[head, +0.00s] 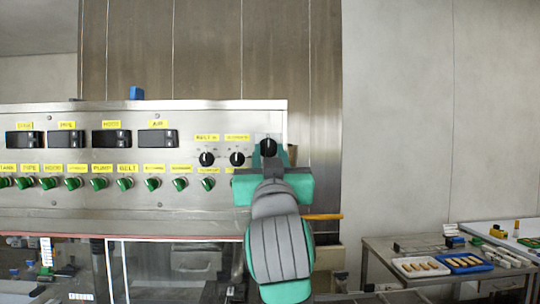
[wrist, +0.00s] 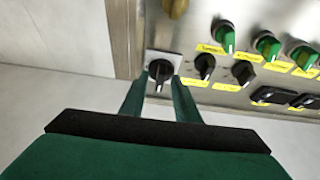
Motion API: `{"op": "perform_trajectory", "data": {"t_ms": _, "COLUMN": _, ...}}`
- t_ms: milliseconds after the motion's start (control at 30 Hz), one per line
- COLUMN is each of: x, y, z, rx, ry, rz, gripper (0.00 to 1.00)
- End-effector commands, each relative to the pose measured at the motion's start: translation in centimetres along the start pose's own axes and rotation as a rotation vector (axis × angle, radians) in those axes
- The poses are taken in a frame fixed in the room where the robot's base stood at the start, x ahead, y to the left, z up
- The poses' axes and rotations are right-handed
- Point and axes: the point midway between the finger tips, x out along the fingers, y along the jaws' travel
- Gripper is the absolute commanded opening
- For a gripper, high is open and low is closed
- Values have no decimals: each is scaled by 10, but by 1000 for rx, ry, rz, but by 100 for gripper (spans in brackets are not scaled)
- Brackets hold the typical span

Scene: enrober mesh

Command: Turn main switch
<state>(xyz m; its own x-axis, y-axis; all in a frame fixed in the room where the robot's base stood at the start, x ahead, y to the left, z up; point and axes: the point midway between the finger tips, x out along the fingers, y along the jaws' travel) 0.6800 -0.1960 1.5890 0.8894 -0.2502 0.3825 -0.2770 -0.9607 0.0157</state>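The main switch appears to be the black rotary knob (wrist: 160,71) on a pale square plate, near the panel's edge in the wrist view. In the head view a black knob (head: 268,147) shows just above my gripper, at the panel's right end. My gripper (wrist: 161,84) is open, with its two green fingers apart on either side of the knob's lower part. I see gaps between the fingers and the knob's narrow handle; whether the fingertips touch its round base I cannot tell. In the head view my green gripper body (head: 272,188) hides the fingers' lower parts and the panel behind.
Two smaller black knobs (head: 207,159) sit left of the switch on the steel panel (head: 230,122). A row of green knobs (head: 152,184) and several dark displays (head: 158,138) lie further left. A table with trays (head: 423,267) stands at lower right, against a bare wall.

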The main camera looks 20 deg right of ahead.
Motion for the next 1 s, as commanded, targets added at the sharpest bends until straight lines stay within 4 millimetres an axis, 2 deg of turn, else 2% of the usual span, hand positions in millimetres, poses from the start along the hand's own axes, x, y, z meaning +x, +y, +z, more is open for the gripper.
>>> {"op": "perform_trajectory", "data": {"t_ms": 200, "x": -1, "y": 0, "z": 0, "rx": 1, "ry": 0, "rz": -1, "gripper": 29}}
{"op": "perform_trajectory", "data": {"t_ms": 333, "x": -10, "y": -1, "z": -1, "rx": 1, "ry": 2, "rz": -1, "gripper": 29}}
{"op": "perform_trajectory", "data": {"t_ms": 800, "x": -90, "y": 0, "z": 0, "rx": 1, "ry": 2, "rz": -1, "gripper": 29}}
{"op": "perform_trajectory", "data": {"t_ms": 1000, "x": -106, "y": 0, "z": 0, "rx": 0, "ry": 1, "rz": 0, "gripper": 29}}
